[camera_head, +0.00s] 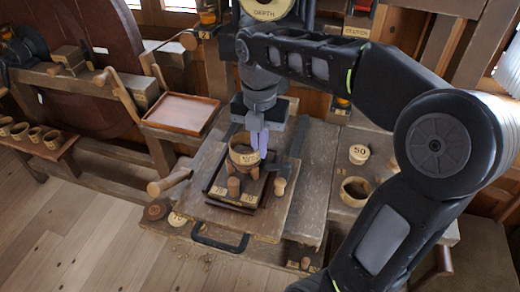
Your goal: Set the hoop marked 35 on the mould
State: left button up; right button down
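A round wooden hoop (240,158) with a small label on its front is at the middle of the bench; the label is too small to read surely. My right gripper (259,150) points straight down at the hoop's right side, its pale purple fingers close together at the hoop's wall, and appears shut on it. The hoop is over a dark-framed mould (212,190) with small wooden posts; I cannot tell whether it touches the mould. My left gripper is not in view.
An open wooden ring (356,191) and a disc marked 50 (359,153) lie right of the mould. Small wooden pegs (279,187) stand around the mould. An empty reddish tray (181,113) is at back left. Several cups (53,140) stand on a far-left shelf.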

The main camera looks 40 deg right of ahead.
jog(key=shift+f, duration=0.45)
jog(key=shift+f, duration=0.1)
jog(key=shift+f, duration=0.15)
jog(key=c, duration=1.6)
grip_release()
jog(key=shift+c, duration=0.2)
